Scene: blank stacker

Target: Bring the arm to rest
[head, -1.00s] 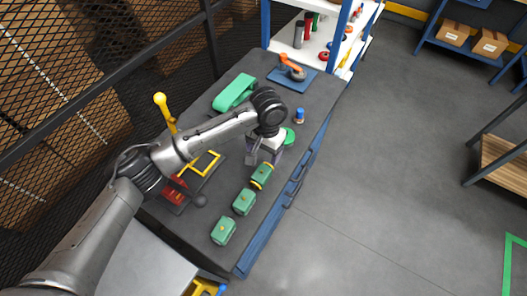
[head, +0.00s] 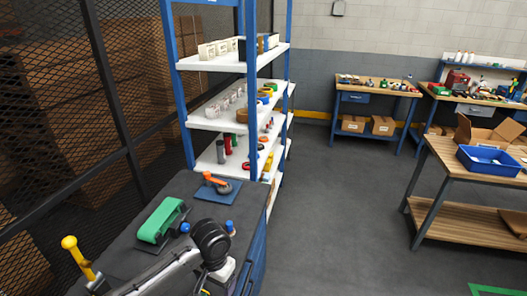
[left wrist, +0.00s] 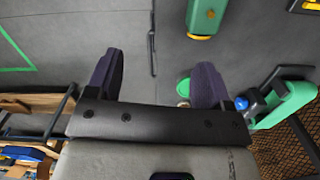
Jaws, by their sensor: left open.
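My left arm reaches in from the bottom of the head view, over the dark bench (head: 125,215). Only its black wrist joint and the white part below it show there; the fingertips are out of frame. In the left wrist view my left gripper (left wrist: 157,82) is open, its two dark fingers wide apart with nothing between them. A green round piece (left wrist: 183,86) shows partly behind the right finger. My right gripper is not in view.
A green belt-like piece (head: 161,222), a blue pad (head: 217,192) with an orange tool (head: 216,182), and a yellow-knobbed lever (head: 75,248) are on the bench. A shelf rack (head: 212,122) stands behind it. Open floor (head: 340,215) lies to the right.

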